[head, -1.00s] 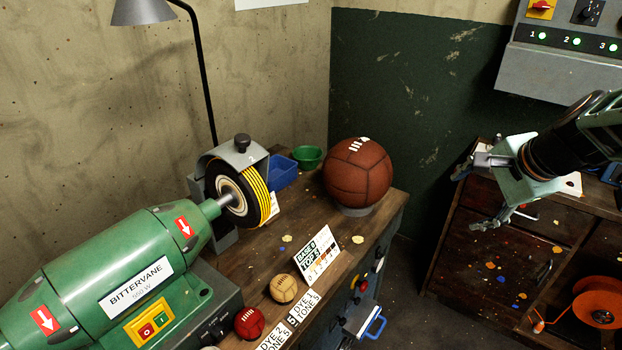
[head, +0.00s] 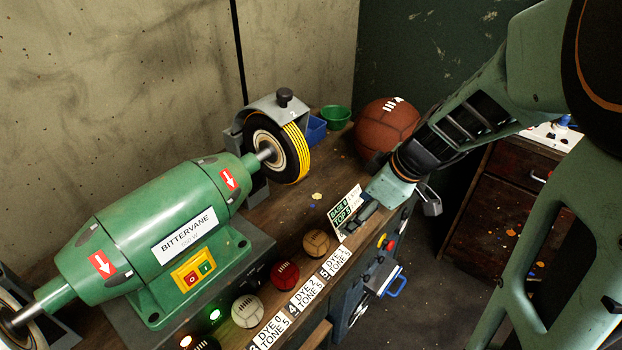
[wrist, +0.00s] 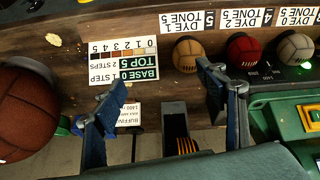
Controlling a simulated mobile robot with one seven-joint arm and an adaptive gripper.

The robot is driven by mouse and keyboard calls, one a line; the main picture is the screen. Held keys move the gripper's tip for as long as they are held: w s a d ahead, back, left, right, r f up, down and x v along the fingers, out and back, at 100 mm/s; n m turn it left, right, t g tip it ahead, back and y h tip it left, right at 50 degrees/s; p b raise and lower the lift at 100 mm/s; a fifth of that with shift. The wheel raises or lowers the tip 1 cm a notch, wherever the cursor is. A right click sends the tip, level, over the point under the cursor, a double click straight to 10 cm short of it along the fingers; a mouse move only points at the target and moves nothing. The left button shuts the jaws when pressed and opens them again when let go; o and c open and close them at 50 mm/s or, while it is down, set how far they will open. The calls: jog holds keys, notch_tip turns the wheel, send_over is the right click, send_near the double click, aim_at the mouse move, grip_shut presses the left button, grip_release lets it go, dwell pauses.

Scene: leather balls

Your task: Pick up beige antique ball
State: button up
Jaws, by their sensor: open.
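A small tan-beige ball (head: 316,243) with dark seams sits on the wooden bench near its front edge, behind a tone card. It also shows in the wrist view (wrist: 187,55), in the upper middle. My gripper (head: 388,212) is open and empty over the bench's front edge, to the right of the ball in the head view. In the wrist view its blue-grey fingers (wrist: 150,98) are spread apart; the ball lies just beyond the right fingertip, not between them. A paler cream ball (head: 247,311) sits farther left in the row.
A red ball (head: 285,275) sits between the tan and cream balls. A standing colour chart (head: 343,211) is close to my gripper. A large brown ball (head: 385,127) stands behind my arm. A green grinder (head: 160,245) fills the bench's left.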

aim_at(316, 242)
jog(key=a+f+n, duration=0.1)
jog(key=a+f, duration=0.2)
jog(key=f, duration=0.1)
jog(key=a+f+n, duration=0.2)
jog(key=a+f, duration=0.1)
jog(key=f, duration=0.1)
jog(key=a+f+n+b, duration=0.1)
jog(key=a+f+n, duration=0.1)
jog(key=a+f, duration=0.1)
jog(key=shift+f+g+y, duration=0.3)
jog(key=shift+f+g, duration=0.1)
jog(key=shift+f, duration=0.05)
jog(key=shift+c, duration=0.5)
jog(key=c, duration=0.9)
